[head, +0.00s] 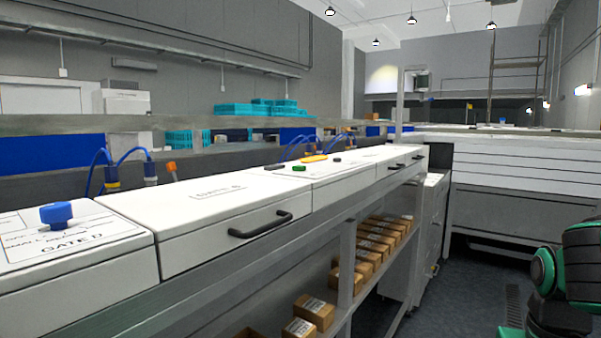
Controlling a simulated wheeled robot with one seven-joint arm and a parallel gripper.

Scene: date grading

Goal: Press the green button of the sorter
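The sorter (215,195) is a long row of white cabinets along the left, seen in the head view. A small green button (299,168) sits on its top panel near the middle. A black button (275,167) is just left of it, a yellow piece (314,158) lies behind it, and a small dark button (337,160) is to its right. Part of my arm, black and green, shows at the right edge, well apart from the sorter. My gripper is not in view.
A blue knob (56,214) stands on the near panel marked GATE D. A black handle (260,224) juts from the sorter front. Cardboard boxes (315,311) line the shelf below. Blue cables (132,155) rise behind. The dark floor (455,300) is open at right.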

